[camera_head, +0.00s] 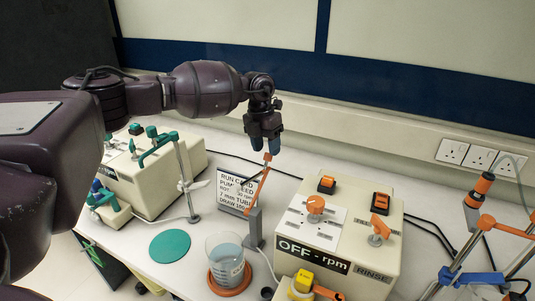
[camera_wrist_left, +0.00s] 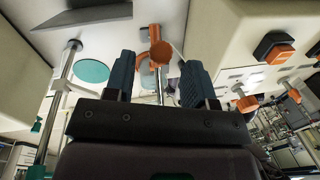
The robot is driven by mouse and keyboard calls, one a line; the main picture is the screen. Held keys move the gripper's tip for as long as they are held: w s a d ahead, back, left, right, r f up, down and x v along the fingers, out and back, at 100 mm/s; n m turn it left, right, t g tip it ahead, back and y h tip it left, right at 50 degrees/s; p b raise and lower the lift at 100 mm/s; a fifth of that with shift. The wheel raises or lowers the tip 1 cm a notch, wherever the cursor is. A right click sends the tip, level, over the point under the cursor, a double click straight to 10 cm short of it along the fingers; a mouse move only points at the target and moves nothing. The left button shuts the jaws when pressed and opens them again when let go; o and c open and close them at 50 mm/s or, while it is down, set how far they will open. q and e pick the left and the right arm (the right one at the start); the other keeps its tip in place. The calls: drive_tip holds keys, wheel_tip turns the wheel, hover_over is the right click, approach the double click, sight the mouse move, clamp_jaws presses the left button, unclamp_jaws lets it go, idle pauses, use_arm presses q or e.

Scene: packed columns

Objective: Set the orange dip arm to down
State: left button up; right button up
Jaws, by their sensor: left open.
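The orange dip arm (camera_head: 257,189) stands raised at a steep slant beside a grey post (camera_head: 254,228), with its upper end just under my left gripper. My left gripper (camera_head: 266,153) points down and is open. In the left wrist view, an orange part (camera_wrist_left: 158,48) shows between the spread fingers of the gripper (camera_wrist_left: 158,62); I cannot tell whether they touch it. A glass beaker (camera_head: 225,255) with clear liquid stands on an orange coaster (camera_head: 232,290), in front and to the left of the post. My right gripper is out of view.
A cream control box (camera_head: 365,262) with orange knobs and an "OFF - rpm" label stands right of the post. A teal-handled box (camera_head: 150,185) and teal disc (camera_head: 170,246) are left. A printed sign (camera_head: 233,192) stands behind.

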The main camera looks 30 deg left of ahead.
use_arm(q)
drive_tip(key=shift+d+f, duration=0.2)
drive_tip(key=shift+f, duration=1.1)
clamp_jaws()
